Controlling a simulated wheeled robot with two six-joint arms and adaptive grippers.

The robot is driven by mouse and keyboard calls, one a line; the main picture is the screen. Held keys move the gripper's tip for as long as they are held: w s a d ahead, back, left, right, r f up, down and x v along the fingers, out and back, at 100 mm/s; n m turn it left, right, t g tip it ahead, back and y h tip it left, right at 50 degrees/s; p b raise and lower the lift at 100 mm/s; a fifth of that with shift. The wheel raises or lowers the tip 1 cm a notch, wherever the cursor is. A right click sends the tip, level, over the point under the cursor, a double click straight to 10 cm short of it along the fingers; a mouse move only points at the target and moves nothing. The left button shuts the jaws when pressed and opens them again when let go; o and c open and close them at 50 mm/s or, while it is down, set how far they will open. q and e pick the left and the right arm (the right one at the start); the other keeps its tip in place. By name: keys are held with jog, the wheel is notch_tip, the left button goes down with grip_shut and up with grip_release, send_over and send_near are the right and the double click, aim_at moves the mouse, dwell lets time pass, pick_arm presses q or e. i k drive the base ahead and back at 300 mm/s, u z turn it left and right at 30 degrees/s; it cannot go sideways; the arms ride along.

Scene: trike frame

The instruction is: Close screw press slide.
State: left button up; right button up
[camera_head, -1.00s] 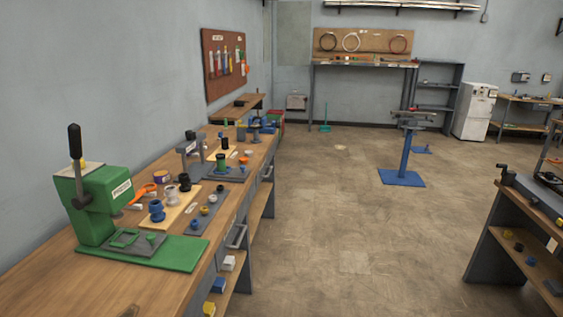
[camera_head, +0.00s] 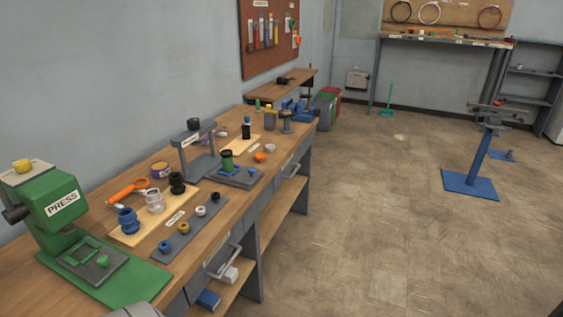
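A grey arch-shaped press (camera_head: 184,150) stands on the workbench along the left wall, with a dark knob on top. It looks like the screw press. A flat grey plate (camera_head: 241,181) sits at its front right and bears a green and black cylinder (camera_head: 227,160). This plate looks like the slide, and it sticks out from under the arch toward the bench's front edge. How it joins the press is too small to tell. Neither of my grippers is clearly in view; only a grey piece, perhaps of my arm, shows at the bottom edge.
A green press (camera_head: 62,205) labelled PRESS stands nearer on the wooden bench (camera_head: 195,262). A board (camera_head: 130,233) with blue, clear and black parts and a grey strip (camera_head: 180,240) with small rings lie between. The floor (camera_head: 370,220) to the right is open.

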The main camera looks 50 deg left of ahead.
aim_at(240, 174)
jog(key=u, duration=0.3)
jog(key=i, duration=1.2)
jog(key=u, duration=0.5)
